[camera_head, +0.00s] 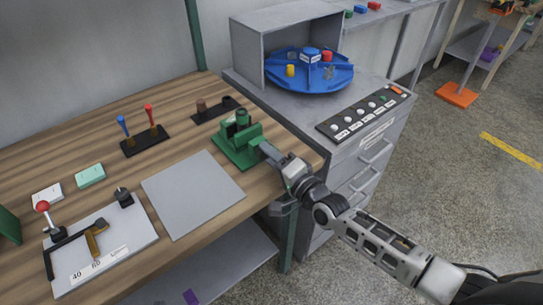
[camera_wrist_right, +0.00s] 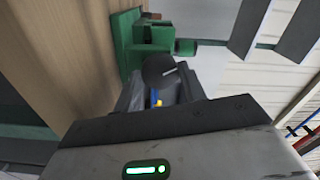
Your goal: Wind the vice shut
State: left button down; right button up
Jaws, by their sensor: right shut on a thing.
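The green vice (camera_head: 232,148) stands on the wooden bench near its right edge, and its green body also shows at the top of the right wrist view (camera_wrist_right: 126,45). My right gripper (camera_head: 268,151) reaches in from the right at the vice's near right side. In the right wrist view a dark round knob (camera_wrist_right: 158,70), which looks like part of the vice's handle, sits at the fingertips. The gripper is shut on this handle, and the fingers hide most of it. How far the vice jaws are apart is too small to tell. My left gripper is out of view.
A grey plate (camera_head: 193,193) lies on the bench left of the vice. A block with blue and red levers (camera_head: 145,140) stands farther back. A grey cabinet with a button panel (camera_head: 362,113) and blue turntable (camera_head: 310,75) stands right of the bench.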

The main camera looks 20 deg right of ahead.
jog(key=o, duration=1)
jog(key=b+v, duration=0.1)
jog(key=v, duration=1.5)
jog(key=s+a+f+n+g+h, duration=0.1)
jog(key=s+a+f+n+g, duration=0.1)
jog(key=f+n, duration=0.2)
jog(key=s+a+f+n+g+h, duration=0.1)
jog(key=s+a+f+n+g, duration=0.1)
jog(key=n, duration=0.3)
jog(key=s+a+f+n+g+h, duration=0.1)
jog(key=s+a+f+n+g, duration=0.1)
jog(key=s+a+f+n, duration=0.1)
jog(key=shift+s+f+n+g, duration=0.2)
jog(key=shift+f+n, duration=0.2)
jog(key=shift+f, duration=0.25)
jog(key=shift+s+f+n+g, duration=0.2)
jog(key=shift+f+n, duration=0.2)
jog(key=shift+f, duration=0.25)
